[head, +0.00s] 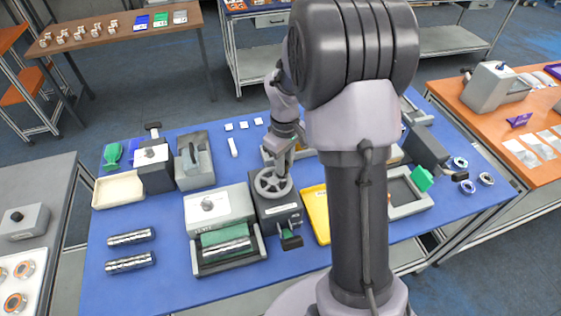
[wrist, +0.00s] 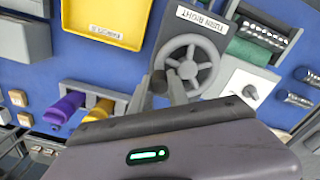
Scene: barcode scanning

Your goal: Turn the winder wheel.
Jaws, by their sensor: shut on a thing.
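The winder wheel (head: 270,194) is a grey spoked wheel on top of a dark box (head: 281,216) in the middle of the blue table. It also shows in the wrist view (wrist: 209,72), beside a label (wrist: 201,19) reading "TURN RIGHT". My gripper (head: 284,168) reaches down to the wheel's far edge. In the wrist view my gripper (wrist: 162,80) is shut on a dark knob (wrist: 158,83) at the wheel's rim. The fingers partly hide the knob and the rim near it. A green piece (head: 290,240) sticks out at the box's front.
A grey roller unit (head: 219,207) with green cloth stands close left of the winder. A yellow tray (head: 316,214) lies close right. Two metal rollers (head: 130,238) lie at the left front. My arm hides part of the table's right half.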

